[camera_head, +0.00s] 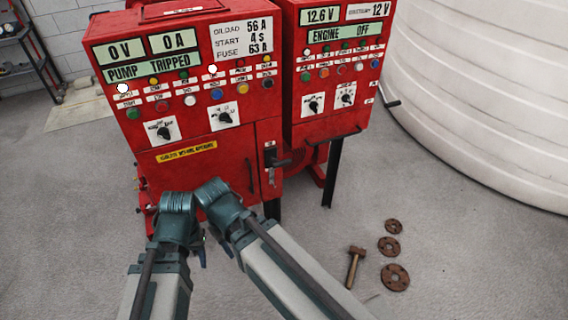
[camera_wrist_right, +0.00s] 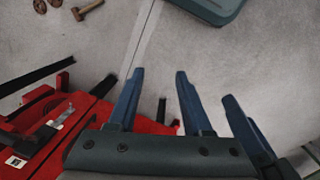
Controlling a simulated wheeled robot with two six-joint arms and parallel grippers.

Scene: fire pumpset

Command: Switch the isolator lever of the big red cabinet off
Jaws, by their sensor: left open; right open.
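The big red cabinet (camera_head: 230,160) stands at the left in the head view, its display reading PUMP TRIPPED. Its isolator lever (camera_head: 281,163) is a black handle low at the right of its front, sticking out to the right. The isolator's dark plate (camera_wrist_right: 48,131) also shows at lower left in the right wrist view. My left gripper (camera_head: 202,254) is open, below and left of the lever, apart from it. My right gripper (camera_wrist_right: 160,73) is open with nothing between its fingers; my arm hides it in the head view. Another blue finger shows beside it.
A smaller red cabinet (camera_head: 335,110) on black legs stands to the right. A large white tank (camera_head: 480,100) fills the upper right. A hammer (camera_head: 355,265) and rusty flanges (camera_head: 395,277) lie on the grey floor.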

